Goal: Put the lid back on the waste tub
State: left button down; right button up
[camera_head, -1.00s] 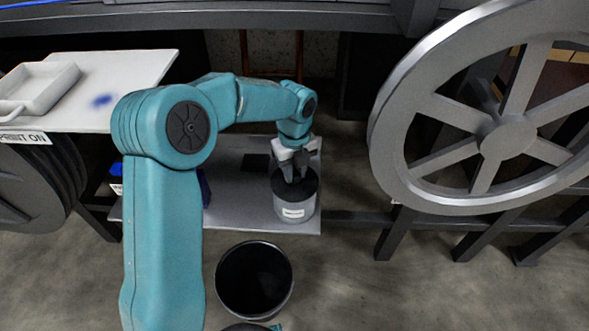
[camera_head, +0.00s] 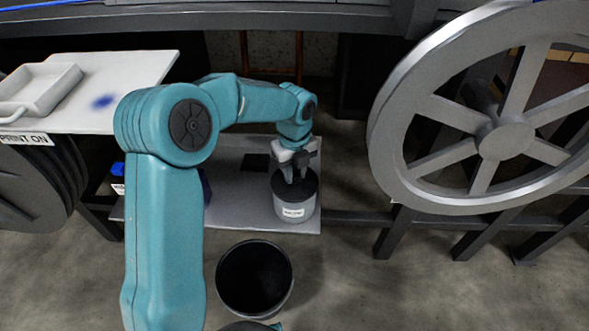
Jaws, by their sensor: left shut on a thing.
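The waste tub (camera_head: 293,211) is a grey cylinder with a white label, standing upright at the right front of the low grey shelf. A dark round lid (camera_head: 307,186) shows at the tub's top. My left gripper (camera_head: 294,179) comes down from above and is shut on the lid near its middle. The lid looks level and in line with the tub's rim. I cannot tell whether it rests fully on the rim. The gripper hides part of the lid. My right gripper is not in view.
An open black bin (camera_head: 254,279) stands on the floor in front of the shelf (camera_head: 247,205). A large grey spoked wheel (camera_head: 436,165) stands to the right. A white board (camera_head: 130,72) with a tray (camera_head: 40,88) is at left. A small dark square (camera_head: 256,162) lies on the shelf.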

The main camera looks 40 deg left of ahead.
pick_arm(q)
jog(key=shift+c, duration=1.7)
grip_release()
jog(key=shift+r+p, duration=3.25)
jog(key=shift+r, duration=0.3)
grip_shut()
jog(key=shift+f, duration=0.25)
